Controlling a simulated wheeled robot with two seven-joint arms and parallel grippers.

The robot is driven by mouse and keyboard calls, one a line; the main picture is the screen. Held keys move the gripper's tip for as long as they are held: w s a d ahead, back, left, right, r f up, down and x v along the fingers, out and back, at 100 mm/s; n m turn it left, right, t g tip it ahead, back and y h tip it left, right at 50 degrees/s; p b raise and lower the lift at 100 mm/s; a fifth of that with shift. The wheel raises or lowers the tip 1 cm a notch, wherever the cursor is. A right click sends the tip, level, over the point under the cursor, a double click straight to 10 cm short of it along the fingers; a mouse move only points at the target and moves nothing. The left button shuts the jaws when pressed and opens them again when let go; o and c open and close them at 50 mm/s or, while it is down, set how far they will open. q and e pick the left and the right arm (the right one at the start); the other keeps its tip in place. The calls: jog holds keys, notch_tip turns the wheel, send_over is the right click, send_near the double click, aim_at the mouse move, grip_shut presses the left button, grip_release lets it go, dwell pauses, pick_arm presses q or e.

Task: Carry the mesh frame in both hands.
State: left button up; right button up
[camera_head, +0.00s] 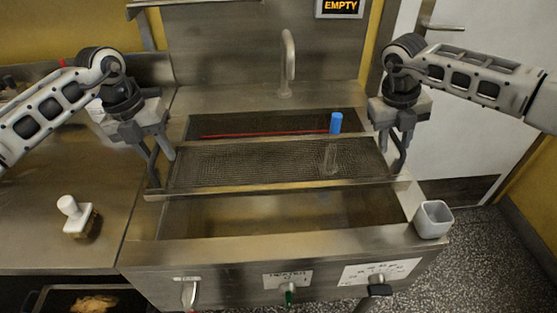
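The mesh frame (250,165), a wide metal rectangle with fine wire mesh, lies roughly level across the sink opening. My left gripper (162,170) is at its left end and my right gripper (394,160) is at its right end, both pointing down. The fingers of each are at the frame's end edges, but I cannot tell whether they are closed on it. I cannot tell whether the frame rests on the sink rims or hangs just above them.
A clear tube with a blue cap (336,123) shows at the frame's right part. A thin red line (265,134) runs behind it. A faucet (287,65) stands at the back. A white cup (433,219) is at the front right corner, a white-handled brush (75,215) on the left counter.

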pick_arm(q)
grip_shut()
pick_arm(e)
grip_shut()
jog(key=shift+r, duration=0.1)
dwell(1.2)
